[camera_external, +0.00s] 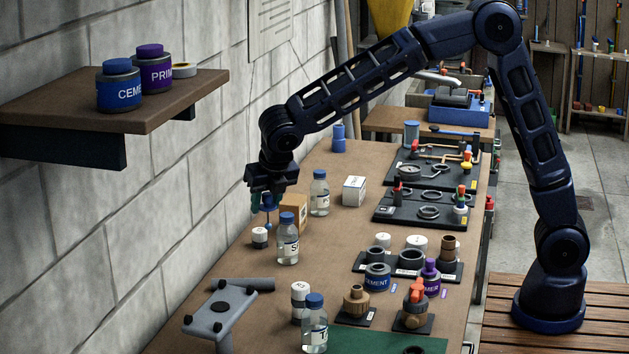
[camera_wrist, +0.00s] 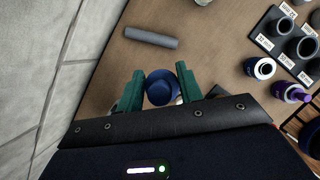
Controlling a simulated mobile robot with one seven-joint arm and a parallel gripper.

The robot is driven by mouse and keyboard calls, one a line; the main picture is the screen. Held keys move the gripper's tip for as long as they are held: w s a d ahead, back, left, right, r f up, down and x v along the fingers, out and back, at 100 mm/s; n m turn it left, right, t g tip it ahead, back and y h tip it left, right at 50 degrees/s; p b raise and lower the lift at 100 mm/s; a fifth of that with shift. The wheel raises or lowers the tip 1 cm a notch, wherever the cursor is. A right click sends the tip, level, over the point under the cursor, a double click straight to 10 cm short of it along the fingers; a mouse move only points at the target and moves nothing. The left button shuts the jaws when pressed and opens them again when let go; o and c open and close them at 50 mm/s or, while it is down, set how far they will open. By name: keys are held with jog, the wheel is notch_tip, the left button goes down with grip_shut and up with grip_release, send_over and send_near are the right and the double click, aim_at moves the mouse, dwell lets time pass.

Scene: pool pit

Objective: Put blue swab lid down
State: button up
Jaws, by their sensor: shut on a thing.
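The blue swab lid (camera_external: 268,203) hangs from my gripper (camera_external: 266,196) over the left side of the table. A thin stem with a small blue ball end points down below it, just above the small white jar (camera_external: 260,238) and behind a clear bottle in the outside view. In the wrist view the round blue lid (camera_wrist: 161,86) sits between the two green fingers of my gripper (camera_wrist: 159,78), which is shut on it. The stem is hidden there. A blue-labelled cement can (camera_external: 377,277) stands on the table at the right; it also shows in the wrist view (camera_wrist: 261,68).
Clear blue-capped bottles (camera_external: 288,245) and a cardboard box (camera_external: 294,210) stand close around the gripper. The wall is near on the left. A grey tube (camera_wrist: 151,38) lies toward the table's near end. A purple-labelled can (camera_external: 430,279) stands beside the cement can. Bare tabletop (camera_external: 325,245) lies between.

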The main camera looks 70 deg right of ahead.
jog(key=w+a, duration=0.3)
jog(key=a, duration=0.3)
notch_tip(320, 180, down, 20)
jog(key=shift+f, duration=0.1)
jog(key=shift+f, duration=0.1)
dwell(0.3)
jog(key=o, duration=1)
jog(key=shift+c, duration=0.2)
